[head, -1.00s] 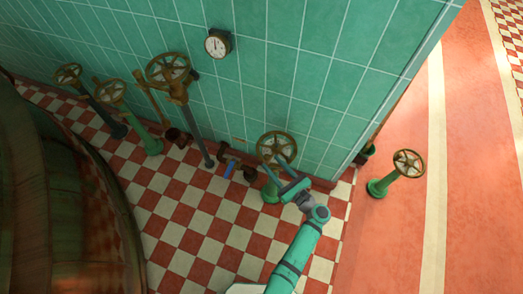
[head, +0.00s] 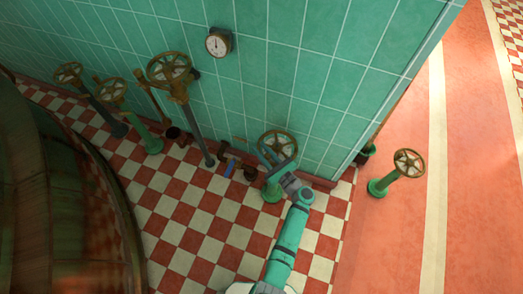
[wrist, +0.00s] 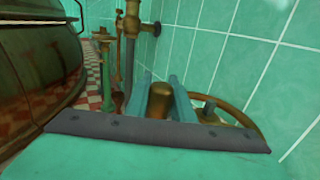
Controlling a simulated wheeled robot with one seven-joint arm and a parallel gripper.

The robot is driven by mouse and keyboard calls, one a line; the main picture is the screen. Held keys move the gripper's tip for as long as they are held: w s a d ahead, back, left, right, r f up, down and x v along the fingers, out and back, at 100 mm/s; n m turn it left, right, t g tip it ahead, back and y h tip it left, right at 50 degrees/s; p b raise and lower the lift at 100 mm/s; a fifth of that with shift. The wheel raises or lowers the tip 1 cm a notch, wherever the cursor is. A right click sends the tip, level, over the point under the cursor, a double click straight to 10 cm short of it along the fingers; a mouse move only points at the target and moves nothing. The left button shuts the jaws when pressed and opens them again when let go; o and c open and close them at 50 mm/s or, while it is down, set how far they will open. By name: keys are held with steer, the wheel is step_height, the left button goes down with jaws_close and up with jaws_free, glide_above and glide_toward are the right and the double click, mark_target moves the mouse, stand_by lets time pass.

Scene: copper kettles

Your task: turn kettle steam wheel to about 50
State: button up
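A brass spoked handwheel (head: 277,145) sits on a green post beside the tiled wall, near its right corner. My gripper (head: 262,154) is at the lower left side of this wheel in the head view. In the wrist view part of the wheel's rim (wrist: 245,116) curves at the right. There my two teal gripper fingers (wrist: 163,90) stand apart with a rounded brass piece (wrist: 159,103) between or just beyond them. I cannot tell whether they press on it. A round white dial gauge (head: 218,42) is on the wall; its reading is too small to make out.
Several other handwheels stand left along the wall, among them a tall one (head: 170,69) and a green-posted one (head: 111,90). Another wheel (head: 408,163) stands alone at the right. A large copper vessel (head: 60,210) fills the left. The checkered floor (head: 195,222) between is mostly clear.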

jaws_close()
steer(key=shift+s+d, duration=0.1)
steer(key=shift+s, duration=0.25)
steer(key=o, duration=0.6)
jaws_free()
steer(key=shift+d, duration=0.1)
steer(key=v, duration=1)
steer(key=shift+s+d, duration=0.25)
